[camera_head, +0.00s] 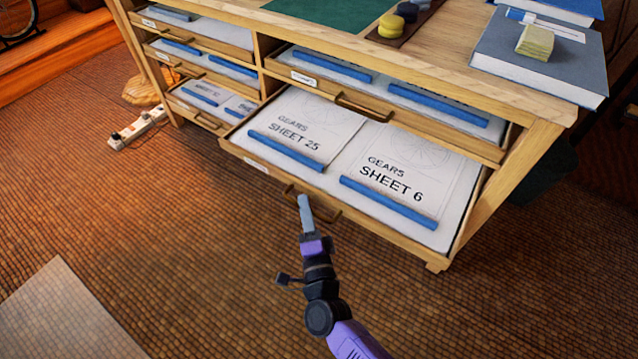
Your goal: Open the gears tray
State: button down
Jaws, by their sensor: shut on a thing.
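The gears tray (390,229) is the lower right drawer of a wooden cabinet, and it is pulled out. White sheets marked GEARS SHEET 25 (305,125) and GEARS SHEET 6 (395,178) lie in it under blue strips. Its bar handle (328,216) is on the front face. My gripper (304,203) is at the left part of this handle and is shut on it. The fingers cover part of the handle, so the exact grip is hard to see.
The drawer above (400,120) sits partly out, less far than the gears tray. Smaller drawers (200,75) are on the left. Books (535,60) lie on the cabinet top. A power strip (138,128) is on the floor at left. The brown floor (170,240) in front is clear.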

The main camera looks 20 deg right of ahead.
jog(key=s+a+p, duration=0.1)
jog(key=s+a, duration=0.4)
jog(key=a, duration=0.2)
jog(key=shift+s, duration=0.15)
jog(key=shift+f, duration=0.1)
jog(key=c, duration=1.5)
grip_release()
jog(key=s+a+f+p, duration=0.1)
jog(key=s, duration=0.6)
jog(key=shift+s+a, duration=0.15)
jog(key=shift+s, duration=0.2)
